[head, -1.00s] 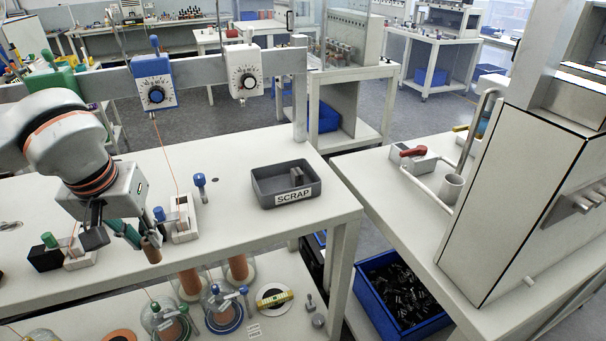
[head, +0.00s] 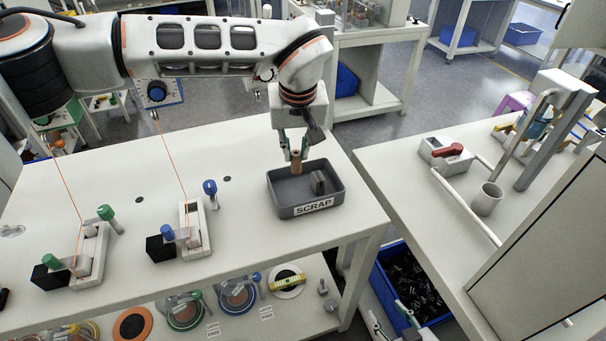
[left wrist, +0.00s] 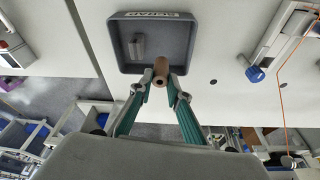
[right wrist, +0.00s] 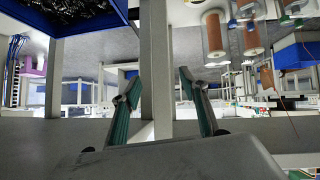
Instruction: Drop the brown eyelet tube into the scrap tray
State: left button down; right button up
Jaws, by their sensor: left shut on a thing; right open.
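The brown eyelet tube (head: 296,161) is upright in my left gripper (head: 295,156), which is shut on it. The tube is above the back part of the scrap tray (head: 285,213), a grey open box labelled SCRAP. In the left wrist view the tube (left wrist: 161,70) sits between the fingertips (left wrist: 161,76), in front of the tray (left wrist: 122,55). I cannot tell how far its lower end is above the tray floor. My right gripper (right wrist: 158,88) is open and empty, low beside the table. It also shows in the head view (head: 392,327).
A small grey block (head: 318,183) lies in the tray's right side. Two wire fixtures (head: 192,228) (head: 92,256) with blue and green knobs stand left of the tray. A blue bin (head: 400,285) of dark parts stands below, between the tables. The bench around the tray is clear.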

aim_at(298, 171)
pick_arm(q)
jog(key=shift+w+d, duration=0.2)
jog(key=shift+f, duration=0.35)
jog(key=shift+s+f+b, duration=0.15)
jog(key=shift+f+b, duration=0.15)
notch_tip(298, 171, down, 4)
jog(key=b, duration=0.2)
jog(key=shift+b, duration=0.3)
jog(key=shift+f, duration=0.25)
jog(key=shift+f+b, duration=0.1)
jog(key=shift+b, duration=0.2)
jog(key=c, duration=1.9)
grip_release()
jog(key=shift+o, duration=0.4)
pick_arm(e)
jog(key=shift+a+f+y, duration=0.25)
jog(key=shift+a+f, duration=0.2)
jog(key=shift+a, duration=0.15)
jog(key=shift+a+f+y, duration=0.25)
jog(key=shift+a+f, duration=0.15)
jog(key=shift+a, duration=0.2)
jog(key=shift+d, duration=0.1)
pick_arm(q)
jog(key=v, duration=1.2)
pick_arm(e)
jog(key=shift+r, duration=0.1)
